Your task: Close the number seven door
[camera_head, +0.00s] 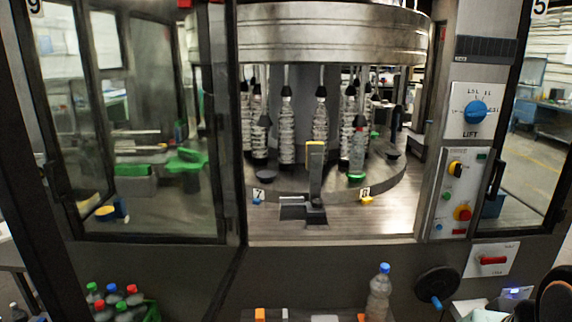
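The middle bay of the machine, between the panels marked 9 (34,6) and 5 (540,7), stands open at the front. A small 7 label (259,193) sits at the lower left of this bay. A dark-framed glass door (229,120) stands at the left of the opening and appears swung outward; its own number is not readable. Its handle cannot be made out. My gripper is not in view, so its distance from the door cannot be told.
A carousel (335,35) with several bottle holders fills the bay. A control panel (462,193) stands right of it. A black handwheel (437,283) and a clear blue-capped bottle (379,293) are below. Capped bottles (116,301) stand at lower left. A dark rounded shape cuts the lower right corner.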

